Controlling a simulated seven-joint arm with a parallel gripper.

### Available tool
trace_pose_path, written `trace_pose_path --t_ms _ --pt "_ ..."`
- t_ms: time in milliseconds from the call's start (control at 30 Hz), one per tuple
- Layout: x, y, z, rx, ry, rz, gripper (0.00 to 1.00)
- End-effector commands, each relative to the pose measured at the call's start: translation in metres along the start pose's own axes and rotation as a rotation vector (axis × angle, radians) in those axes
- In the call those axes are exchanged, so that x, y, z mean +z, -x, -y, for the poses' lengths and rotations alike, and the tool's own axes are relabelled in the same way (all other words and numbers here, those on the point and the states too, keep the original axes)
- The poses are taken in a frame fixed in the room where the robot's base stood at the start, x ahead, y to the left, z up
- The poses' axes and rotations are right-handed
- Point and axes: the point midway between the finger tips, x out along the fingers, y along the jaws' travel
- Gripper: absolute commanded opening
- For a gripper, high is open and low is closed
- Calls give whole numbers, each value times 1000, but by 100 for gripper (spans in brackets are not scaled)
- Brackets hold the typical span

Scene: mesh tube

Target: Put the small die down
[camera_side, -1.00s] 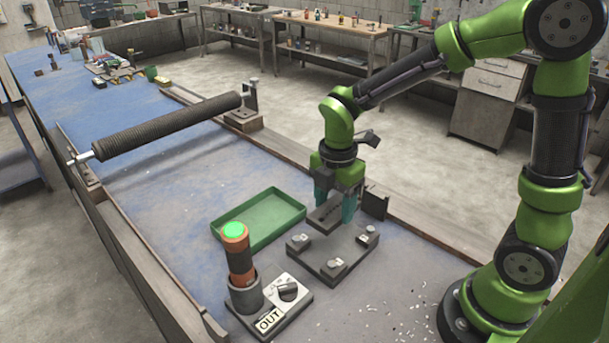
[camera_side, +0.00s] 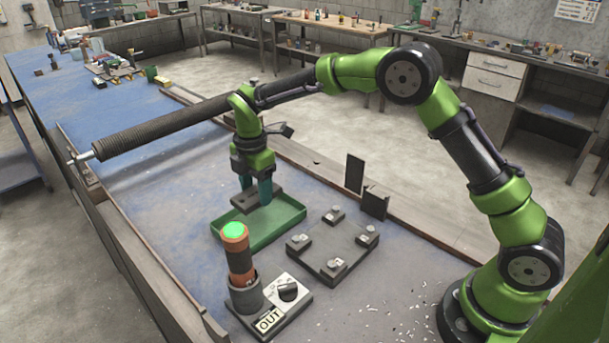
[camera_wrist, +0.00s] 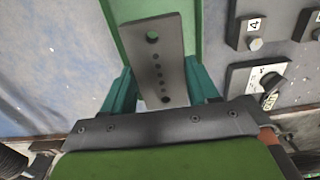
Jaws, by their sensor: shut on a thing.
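The small die is a flat dark grey plate (camera_side: 256,199) with a row of holes. My gripper (camera_side: 255,192) is shut on it, with one teal finger on each side. The die is above the green tray (camera_side: 290,222); I cannot tell the exact height, but it looks raised over the tray's floor. In the wrist view the die (camera_wrist: 157,60) lies between the teal fingers (camera_wrist: 163,85), with one larger hole at its far end and smaller holes along it. The green tray (camera_wrist: 205,15) shows behind it.
Right of the tray is a dark base plate (camera_side: 333,250) with several corner clamps. In front stand a control box with a knob (camera_side: 288,290), an OUT label and a green-lit post (camera_side: 236,235). A ribbed roller (camera_side: 165,126) spans the table at left. Dark upright plates (camera_side: 355,173) stand at the table's back edge.

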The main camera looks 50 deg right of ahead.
Motion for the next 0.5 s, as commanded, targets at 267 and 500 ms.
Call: trace_pose_path --t_ms 267,500 --pt "0 -37 -1 4 1 0 3" --pt "0 -61 0 1 1 1 3"
